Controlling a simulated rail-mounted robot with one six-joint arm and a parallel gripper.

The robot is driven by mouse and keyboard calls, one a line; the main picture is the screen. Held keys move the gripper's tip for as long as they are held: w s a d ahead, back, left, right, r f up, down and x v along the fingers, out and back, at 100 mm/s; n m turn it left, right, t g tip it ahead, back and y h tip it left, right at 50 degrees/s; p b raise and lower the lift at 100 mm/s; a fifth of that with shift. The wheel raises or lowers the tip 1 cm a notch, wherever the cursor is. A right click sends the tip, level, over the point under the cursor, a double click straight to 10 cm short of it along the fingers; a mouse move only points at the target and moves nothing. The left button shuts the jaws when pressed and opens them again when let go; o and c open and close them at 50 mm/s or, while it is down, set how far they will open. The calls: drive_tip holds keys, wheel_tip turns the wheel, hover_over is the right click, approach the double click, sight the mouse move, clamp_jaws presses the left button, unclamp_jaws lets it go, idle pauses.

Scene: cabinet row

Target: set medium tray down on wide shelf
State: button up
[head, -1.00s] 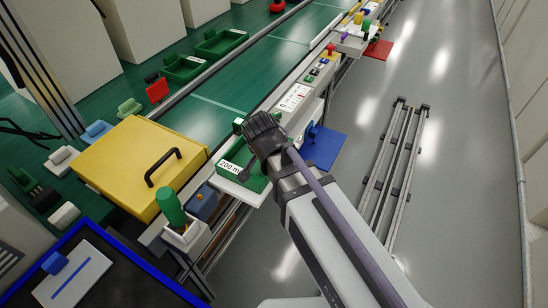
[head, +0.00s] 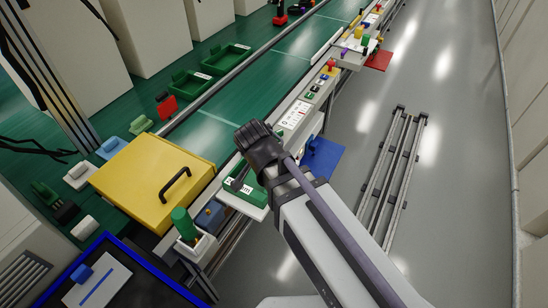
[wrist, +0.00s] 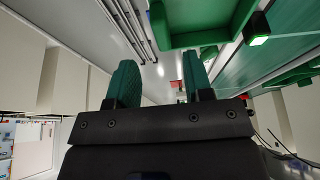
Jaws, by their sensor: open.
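The medium tray is a green tray with a white label (head: 256,198). It rests on a pale shelf (head: 257,213) beside the conveyor in the head view. My gripper (head: 256,140) is over the tray's far end in that view and hides part of it. In the wrist view my gripper (wrist: 160,80) has its two teal fingers apart, with nothing held between them. A green tray (wrist: 200,38) shows beyond the fingers there, at the upper right. I cannot tell whether a finger touches it.
A yellow box (head: 140,180) with a black handle stands to the left. A green-handled item (head: 184,222) is in a white holder near the shelf. A blue panel (head: 323,157) juts out on the right. More green trays (head: 197,82) lie across the conveyor. The grey aisle floor is mostly clear.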

drive_tip(key=s+d+n+g+y, duration=0.1)
drive_tip(key=d+n+g, duration=0.1)
drive_tip(key=d, duration=0.6)
drive_tip(key=s+d+n+g+y, duration=0.1)
drive_tip(key=d+n, duration=0.3)
drive_tip(key=d, duration=0.5)
drive_tip(key=shift+s+r+g, duration=0.4)
drive_tip(key=shift+s+g, duration=0.1)
drive_tip(key=shift+s, duration=0.3)
drive_tip(key=shift+r+p, duration=0.8)
drive_tip(key=shift+p, duration=0.25)
